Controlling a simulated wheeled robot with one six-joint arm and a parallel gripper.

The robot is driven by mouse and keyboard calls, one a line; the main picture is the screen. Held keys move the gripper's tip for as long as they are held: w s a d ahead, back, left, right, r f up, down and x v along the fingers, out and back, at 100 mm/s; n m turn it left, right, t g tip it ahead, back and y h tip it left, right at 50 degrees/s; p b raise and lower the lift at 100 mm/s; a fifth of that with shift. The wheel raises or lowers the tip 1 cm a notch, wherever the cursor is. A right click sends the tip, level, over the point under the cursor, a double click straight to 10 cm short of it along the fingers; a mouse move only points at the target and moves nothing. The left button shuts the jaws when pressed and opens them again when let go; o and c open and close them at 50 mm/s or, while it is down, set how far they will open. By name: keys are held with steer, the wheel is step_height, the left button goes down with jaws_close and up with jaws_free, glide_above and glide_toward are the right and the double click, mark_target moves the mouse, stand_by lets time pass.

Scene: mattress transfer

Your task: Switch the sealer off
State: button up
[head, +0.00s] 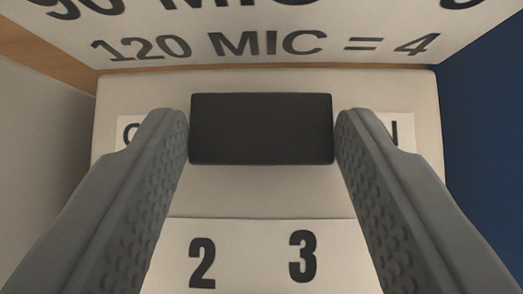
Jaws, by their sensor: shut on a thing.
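A black rectangular switch (261,128) sits on the pale front panel of the sealer (262,190), in the middle of the head view. My gripper (262,122) reaches in from below with one grey finger on each side of the switch. The fingertips are shut on the switch's left and right ends. White labels show partly behind the fingers. The right label (399,131) ends in "N". The left label (127,132) shows only part of its first letter. The rest of both labels is hidden by the fingers.
A white sign (270,44) above reads "120 MIC = 4", with another line cut off. A label with "2" and "3" (252,256) lies below the switch. A blue surface (485,130) stands at the right and a grey one (40,170) at the left.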

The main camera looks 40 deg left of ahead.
steer(key=shift+s+a+f+n+h, duration=0.1)
steer(key=shift+a+n+h, duration=0.25)
steer(key=shift+h, duration=0.45)
steer(key=shift+d, duration=0.1)
steer(key=o, duration=1)
steer(key=shift+t, duration=0.3)
steer(key=v, duration=1.7)
steer(key=shift+d+r, duration=0.1)
steer(key=shift+r, duration=0.2)
